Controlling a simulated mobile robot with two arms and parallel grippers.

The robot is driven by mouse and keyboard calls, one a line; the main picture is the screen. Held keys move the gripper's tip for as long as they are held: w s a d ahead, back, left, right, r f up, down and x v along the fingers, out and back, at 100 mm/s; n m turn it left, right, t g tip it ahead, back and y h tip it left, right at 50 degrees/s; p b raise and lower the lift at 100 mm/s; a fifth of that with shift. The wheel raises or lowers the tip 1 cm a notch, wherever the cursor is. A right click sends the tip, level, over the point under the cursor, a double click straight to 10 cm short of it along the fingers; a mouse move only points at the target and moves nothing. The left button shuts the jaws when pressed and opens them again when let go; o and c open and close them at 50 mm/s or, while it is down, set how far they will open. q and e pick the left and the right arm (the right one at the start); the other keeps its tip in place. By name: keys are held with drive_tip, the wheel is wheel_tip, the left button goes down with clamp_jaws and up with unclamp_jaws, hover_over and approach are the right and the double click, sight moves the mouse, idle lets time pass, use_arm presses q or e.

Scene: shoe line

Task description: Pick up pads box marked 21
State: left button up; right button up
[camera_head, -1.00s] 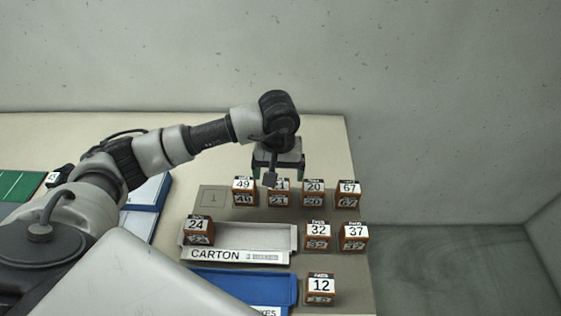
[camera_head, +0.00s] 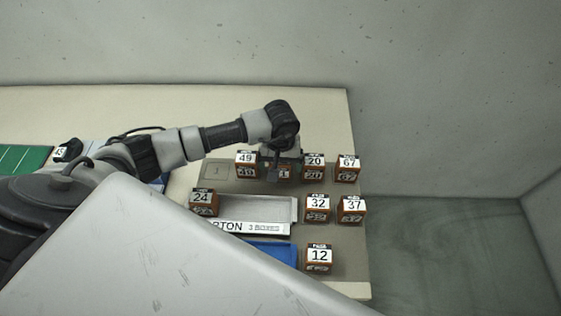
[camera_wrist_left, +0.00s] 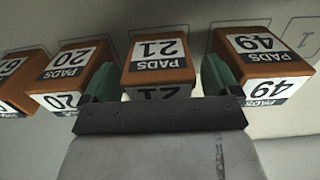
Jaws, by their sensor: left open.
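The pads box marked 21 (camera_wrist_left: 158,55) is an orange-brown box with a white label, in the middle of the left wrist view. In the head view it (camera_head: 283,174) stands in the back row between boxes 49 and 20, partly hidden by my left gripper (camera_head: 281,166). In the left wrist view my left gripper (camera_wrist_left: 158,80) is open, with one green-padded finger on each side of box 21 and a visible gap on both sides. My right gripper is not in view.
Box 49 (camera_wrist_left: 262,60) and box 20 (camera_wrist_left: 72,72) stand close beside the fingers. Box 67 (camera_head: 347,168) ends the row. Boxes 32 (camera_head: 317,207), 37 (camera_head: 351,209) and 12 (camera_head: 319,258) stand nearer. Box 24 (camera_head: 204,202) is at the carton tray (camera_head: 262,229); a blue tray (camera_head: 272,250) lies in front.

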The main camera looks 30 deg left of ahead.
use_arm(q)
drive_tip(key=shift+f, duration=0.35)
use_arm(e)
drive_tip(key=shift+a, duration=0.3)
